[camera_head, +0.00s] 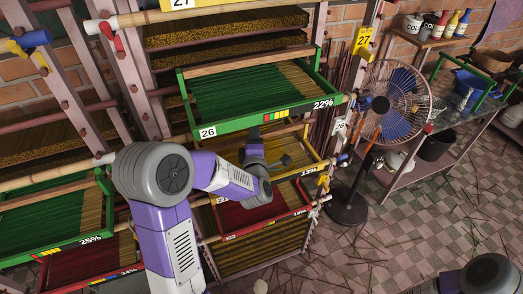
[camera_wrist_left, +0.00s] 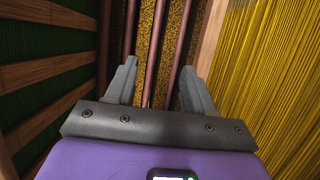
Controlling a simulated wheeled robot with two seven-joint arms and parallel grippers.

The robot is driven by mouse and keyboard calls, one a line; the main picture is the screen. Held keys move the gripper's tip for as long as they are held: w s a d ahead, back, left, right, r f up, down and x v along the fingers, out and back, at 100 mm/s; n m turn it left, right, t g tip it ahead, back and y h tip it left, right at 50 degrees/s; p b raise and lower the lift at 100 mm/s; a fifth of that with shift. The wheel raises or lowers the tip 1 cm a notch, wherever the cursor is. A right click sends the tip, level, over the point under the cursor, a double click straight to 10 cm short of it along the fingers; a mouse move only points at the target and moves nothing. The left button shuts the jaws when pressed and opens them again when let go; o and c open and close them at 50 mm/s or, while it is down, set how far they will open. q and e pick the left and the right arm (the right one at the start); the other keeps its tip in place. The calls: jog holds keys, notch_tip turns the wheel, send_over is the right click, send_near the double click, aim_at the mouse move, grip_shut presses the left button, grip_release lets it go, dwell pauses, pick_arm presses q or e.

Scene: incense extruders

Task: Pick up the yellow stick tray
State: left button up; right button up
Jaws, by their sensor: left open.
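The yellow stick tray (camera_head: 316,166) sits in the rack, below the green tray and above a red tray. Its yellow rim and some sticks show at its right; my left arm hides much of the rest. My left gripper (camera_head: 255,148) is in front of the tray, just under the green tray's front edge. In the left wrist view the gripper (camera_wrist_left: 157,78) is open, with nothing between its fingers. Yellow sticks (camera_wrist_left: 285,95) behind a wooden strip fill the right side there, apart from the fingers. My right gripper is not in view.
The green tray (camera_head: 265,121), marked 26 and 22%, juts out close above my left gripper. The red tray (camera_head: 243,214) is below. A standing fan (camera_head: 392,105) is right of the rack.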

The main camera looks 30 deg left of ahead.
pick_arm(q)
jog(key=f+b, duration=0.4)
jog(key=f, duration=0.1)
jog(key=shift+w, duration=0.2)
jog(key=shift+f+b, duration=0.45)
jog(key=shift+b, duration=0.15)
jog(key=p+x, duration=0.1)
jog(key=x, duration=0.6)
jog(key=shift+w+a+f, duration=0.1)
jog(key=shift+w+a, duration=0.05)
jog(key=shift+w, duration=0.05)
grip_shut()
